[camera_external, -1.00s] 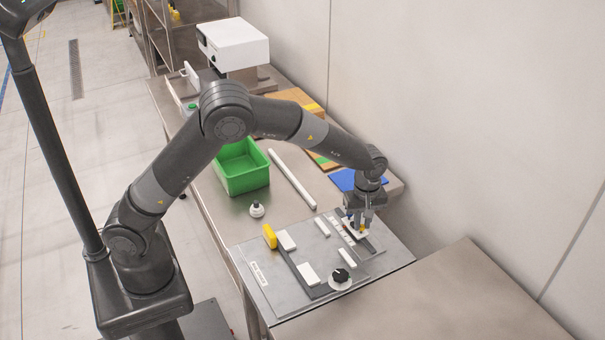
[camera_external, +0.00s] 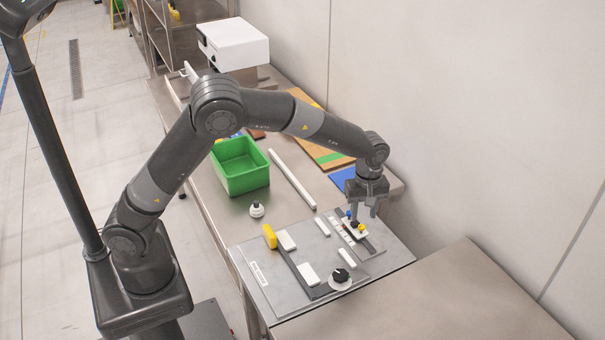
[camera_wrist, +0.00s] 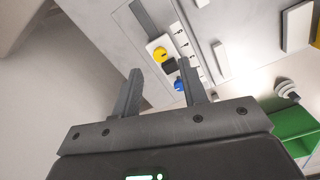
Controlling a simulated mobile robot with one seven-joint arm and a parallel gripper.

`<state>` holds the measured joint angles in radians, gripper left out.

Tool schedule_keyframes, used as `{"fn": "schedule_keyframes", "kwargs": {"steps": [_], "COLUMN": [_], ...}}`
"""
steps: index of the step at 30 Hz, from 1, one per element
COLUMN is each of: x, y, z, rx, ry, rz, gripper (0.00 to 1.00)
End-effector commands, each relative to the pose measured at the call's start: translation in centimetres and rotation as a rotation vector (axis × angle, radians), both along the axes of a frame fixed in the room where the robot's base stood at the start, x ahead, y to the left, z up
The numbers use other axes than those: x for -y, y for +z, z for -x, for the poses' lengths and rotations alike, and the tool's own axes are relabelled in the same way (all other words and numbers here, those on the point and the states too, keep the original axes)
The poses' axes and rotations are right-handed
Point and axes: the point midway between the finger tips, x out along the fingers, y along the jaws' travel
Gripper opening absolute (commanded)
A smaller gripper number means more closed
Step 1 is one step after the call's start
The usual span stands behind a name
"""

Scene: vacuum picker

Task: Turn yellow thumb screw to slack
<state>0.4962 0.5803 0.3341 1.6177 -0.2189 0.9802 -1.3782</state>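The yellow thumb screw (camera_external: 362,227) sits on a small white carriage on a dark rail at the right of the grey plate. In the wrist view the yellow screw (camera_wrist: 160,54) lies beyond the fingertips, between their lines. A blue knob (camera_external: 349,214) is on the same carriage, and it shows in the wrist view (camera_wrist: 179,85) close to the right-hand finger. My gripper (camera_external: 365,211) is open and empty, raised above the carriage. In the wrist view my gripper (camera_wrist: 163,75) shows its two fingers apart, with nothing between them.
The grey plate (camera_external: 280,295) carries white blocks, a yellow handle (camera_external: 270,236) and a black knob (camera_external: 341,276). A green bin (camera_external: 240,168) and a white bar (camera_external: 292,180) stand behind it. A wall is close on the right. The front bench (camera_external: 450,300) is bare.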

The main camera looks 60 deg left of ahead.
Motion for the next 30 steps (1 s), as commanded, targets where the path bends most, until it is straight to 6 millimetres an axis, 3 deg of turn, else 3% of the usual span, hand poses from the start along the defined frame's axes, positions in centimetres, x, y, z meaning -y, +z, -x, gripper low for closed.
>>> {"fn": "schedule_keyframes", "kwargs": {"steps": [6, 12, 30], "x": [0.0, 0.0, -0.3], "y": [4.5, 6.6, 7.2], "z": [-0.1, 0.0, 0.2], "rx": [0.004, 0.001, 0.003], "ry": [0.000, 0.000, -0.006], "rz": [0.000, 0.000, 0.003], "gripper": [0.39, 0.39, 0.39]}}
